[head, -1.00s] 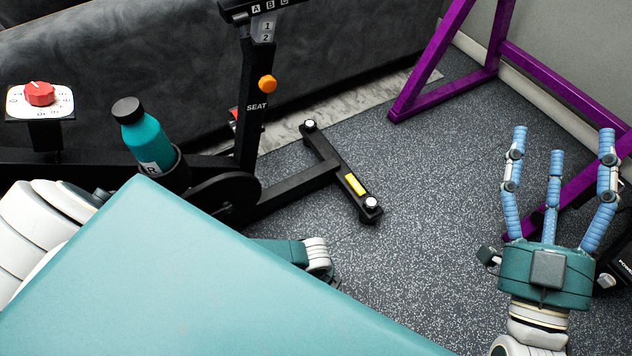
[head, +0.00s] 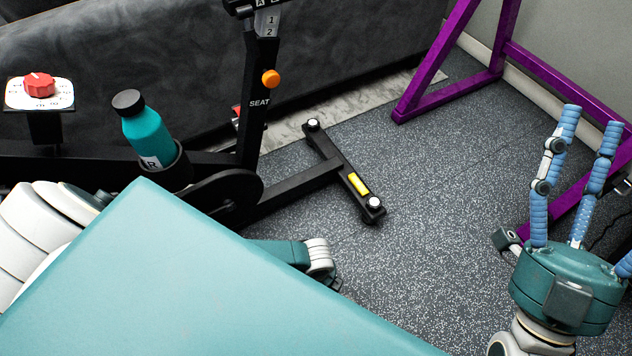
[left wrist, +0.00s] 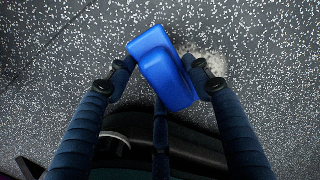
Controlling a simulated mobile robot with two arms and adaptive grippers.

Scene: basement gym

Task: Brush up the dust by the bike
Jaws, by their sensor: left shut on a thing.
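In the left wrist view my left gripper (left wrist: 160,68) is shut on a blue brush (left wrist: 164,68), a smooth block with a raised rounded part. Its bristles are not visible. A pale patch of dust (left wrist: 212,62) lies on the speckled floor just right of the brush and is partly hidden by it and a finger. In the head view the left gripper, brush and dust are hidden. The exercise bike (head: 252,150) stands at the centre left. My right gripper (head: 582,190) is open and empty at the right, above the floor.
The bike's rear foot bar (head: 343,170) rests on the floor, and a teal bottle (head: 146,132) sits in its holder. A purple frame (head: 450,95) stands at the back right. Speckled floor (head: 420,220) is clear between the bike and my right gripper.

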